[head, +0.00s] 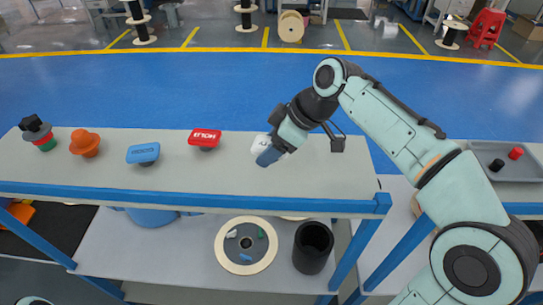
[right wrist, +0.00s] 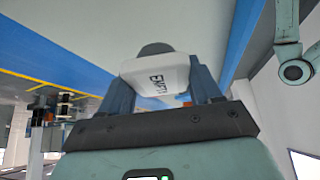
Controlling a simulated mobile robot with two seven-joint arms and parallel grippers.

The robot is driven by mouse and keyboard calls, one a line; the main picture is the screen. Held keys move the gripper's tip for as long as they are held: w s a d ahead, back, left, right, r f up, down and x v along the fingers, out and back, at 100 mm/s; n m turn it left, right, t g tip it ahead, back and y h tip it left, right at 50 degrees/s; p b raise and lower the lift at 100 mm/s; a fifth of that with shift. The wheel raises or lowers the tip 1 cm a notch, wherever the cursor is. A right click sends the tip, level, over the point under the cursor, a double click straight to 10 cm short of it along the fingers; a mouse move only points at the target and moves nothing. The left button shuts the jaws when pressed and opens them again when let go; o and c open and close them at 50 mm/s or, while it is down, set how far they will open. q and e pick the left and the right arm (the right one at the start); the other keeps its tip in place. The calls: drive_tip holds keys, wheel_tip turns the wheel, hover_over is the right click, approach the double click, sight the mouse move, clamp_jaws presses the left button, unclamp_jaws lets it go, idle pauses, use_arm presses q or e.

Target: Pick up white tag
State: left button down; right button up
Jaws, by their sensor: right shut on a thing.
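The white tag (right wrist: 155,76) is a white block with dark lettering and a dark grey round part behind it, seen in the right wrist view. It sits between the two fingers of my right gripper (right wrist: 162,88), which is shut on it. In the head view a little of the white tag (head: 259,142) shows beside the blue-grey fingers of my right gripper (head: 268,153), over the grey shelf top (head: 325,175). I cannot tell whether the tag touches the surface. My left gripper is not in view.
Left of the gripper on the shelf stand a red tag (head: 205,138), a blue tag (head: 143,153), an orange knob (head: 85,143) and a dark stacked piece (head: 37,132). A grey tray (head: 520,172) lies right. Below are a reel (head: 228,267) and a black cylinder (head: 312,248).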

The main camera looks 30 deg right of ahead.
wheel_tip(320, 180, up, 15)
idle(0.3)
